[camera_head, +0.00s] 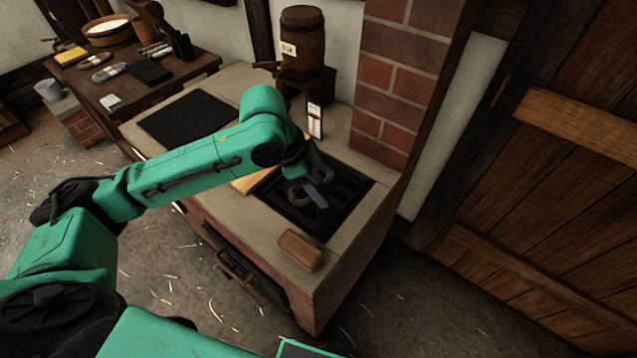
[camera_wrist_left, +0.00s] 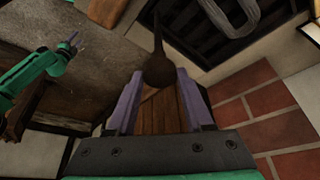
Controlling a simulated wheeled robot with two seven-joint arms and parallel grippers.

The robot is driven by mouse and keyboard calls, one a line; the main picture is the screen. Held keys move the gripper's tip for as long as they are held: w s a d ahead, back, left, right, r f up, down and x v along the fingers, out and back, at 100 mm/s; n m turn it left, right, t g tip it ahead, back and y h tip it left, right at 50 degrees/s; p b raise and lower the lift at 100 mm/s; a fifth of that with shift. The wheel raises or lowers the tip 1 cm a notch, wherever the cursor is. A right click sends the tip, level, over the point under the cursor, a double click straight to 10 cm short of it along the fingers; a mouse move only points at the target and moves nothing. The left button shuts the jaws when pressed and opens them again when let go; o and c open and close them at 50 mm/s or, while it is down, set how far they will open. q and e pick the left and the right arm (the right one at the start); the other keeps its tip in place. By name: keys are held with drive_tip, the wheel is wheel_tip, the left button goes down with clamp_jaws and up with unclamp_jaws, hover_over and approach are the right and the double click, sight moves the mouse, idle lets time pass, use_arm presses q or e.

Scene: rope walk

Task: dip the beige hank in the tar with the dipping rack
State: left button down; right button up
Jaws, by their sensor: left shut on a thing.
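My left gripper (camera_head: 308,192) is over the black grate (camera_head: 347,203) on the brick stove, its jaws mostly hidden by its wrist. In the left wrist view its purple fingers (camera_wrist_left: 160,75) are shut on a dark brown bulb-shaped grip (camera_wrist_left: 159,66) with a thin stem. I cannot tell whether this belongs to the dipping rack. A grey curved loop (camera_wrist_left: 238,14) lies over the grate; it also shows beside the gripper in the head view (camera_head: 326,166). I cannot make out a beige hank or the tar surface. My right gripper (camera_wrist_left: 74,42) is small at the wrist view's left.
A brown block (camera_head: 300,250) lies on the stove's front corner. A black panel (camera_head: 188,117) is set in the stove top. A barrel (camera_head: 303,42) and a brick chimney (camera_head: 400,70) stand behind. A cluttered table (camera_head: 128,92) is at the left; a wooden door (camera_head: 560,200) is at the right.

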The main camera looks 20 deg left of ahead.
use_arm(q)
drive_tip(key=shift+w+r, duration=0.2)
drive_tip(key=shift+r, duration=0.05)
drive_tip(key=c, duration=0.6)
unclamp_jaws()
drive_tip(key=o, duration=0.3)
drive_tip(key=shift+s, duration=0.2)
drive_tip(key=v, duration=1.4)
drive_tip(key=shift+a+r, duration=0.2)
drive_tip(key=shift+r, duration=0.05)
drive_tip(key=shift+s, duration=0.15)
